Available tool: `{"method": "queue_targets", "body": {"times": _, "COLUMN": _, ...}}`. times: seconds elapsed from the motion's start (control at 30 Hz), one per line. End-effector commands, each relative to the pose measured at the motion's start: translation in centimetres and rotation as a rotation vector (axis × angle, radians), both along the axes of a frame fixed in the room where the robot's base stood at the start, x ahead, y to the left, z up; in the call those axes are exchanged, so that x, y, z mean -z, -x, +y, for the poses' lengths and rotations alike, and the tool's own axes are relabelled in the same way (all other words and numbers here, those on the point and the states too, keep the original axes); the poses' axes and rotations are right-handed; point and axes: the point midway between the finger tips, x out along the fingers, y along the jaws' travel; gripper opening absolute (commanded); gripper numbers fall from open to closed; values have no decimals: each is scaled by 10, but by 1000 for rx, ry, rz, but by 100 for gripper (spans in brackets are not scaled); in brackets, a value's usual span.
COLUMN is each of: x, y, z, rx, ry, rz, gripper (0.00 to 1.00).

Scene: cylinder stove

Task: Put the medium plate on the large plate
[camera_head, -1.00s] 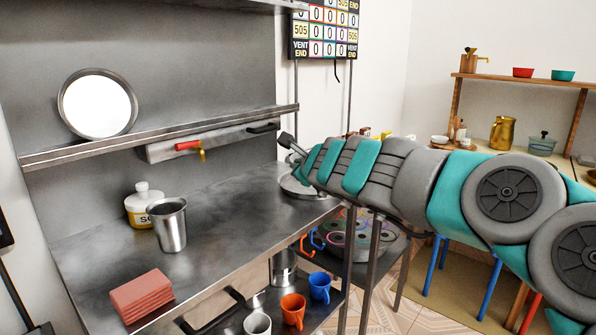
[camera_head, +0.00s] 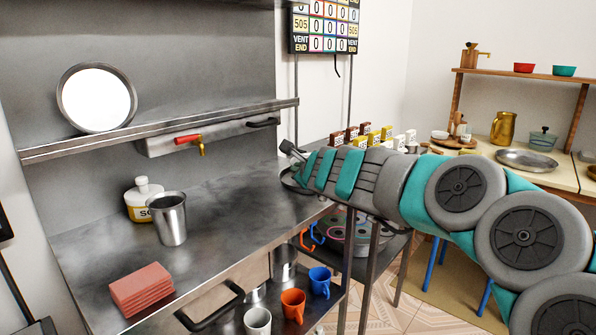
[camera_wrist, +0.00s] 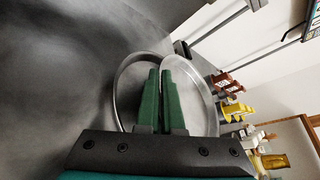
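My gripper (camera_wrist: 160,100) has two green fingers close together, with only a narrow gap between them. A metal plate (camera_wrist: 196,85) lies at the fingers in the wrist view, its rim curving out to the right. A curved metal rim (camera_wrist: 118,90) shows to the left of the fingers; I cannot tell if it is the same plate. The fingers hide the contact. In the head view the gripper is behind my arm at the counter's right end, and a plate rim (camera_head: 287,182) shows beside it. A round plate (camera_head: 97,98) leans on the wall shelf, and another plate (camera_head: 526,160) lies on the right-hand table.
Coloured mugs (camera_head: 293,305) stand below. Spice boxes (camera_head: 370,135) stand behind my arm. The counter's middle is clear.

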Motion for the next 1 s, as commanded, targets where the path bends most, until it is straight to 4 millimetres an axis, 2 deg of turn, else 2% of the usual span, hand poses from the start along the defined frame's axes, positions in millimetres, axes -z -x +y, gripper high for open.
{"method": "queue_targets", "body": {"times": 0.33, "x": 7, "y": 0, "z": 0, "rx": -1, "ry": 2, "rz": -1, "gripper": 0}}
{"method": "queue_targets", "body": {"times": 0.4, "x": 6, "y": 0, "z": 0, "rx": 0, "ry": 1, "rz": 0, "gripper": 10}}
{"method": "queue_targets", "body": {"times": 0.6, "x": 6, "y": 0, "z": 0, "rx": 0, "ry": 1, "rz": 0, "gripper": 33}}
{"method": "queue_targets", "body": {"times": 0.87, "x": 5, "y": 0, "z": 0, "rx": 0, "ry": 0, "rz": 0, "gripper": 34}}
{"method": "queue_targets", "body": {"times": 1.0, "x": -4, "y": 0, "z": 0, "rx": 0, "ry": -1, "rz": 0, "gripper": 34}}
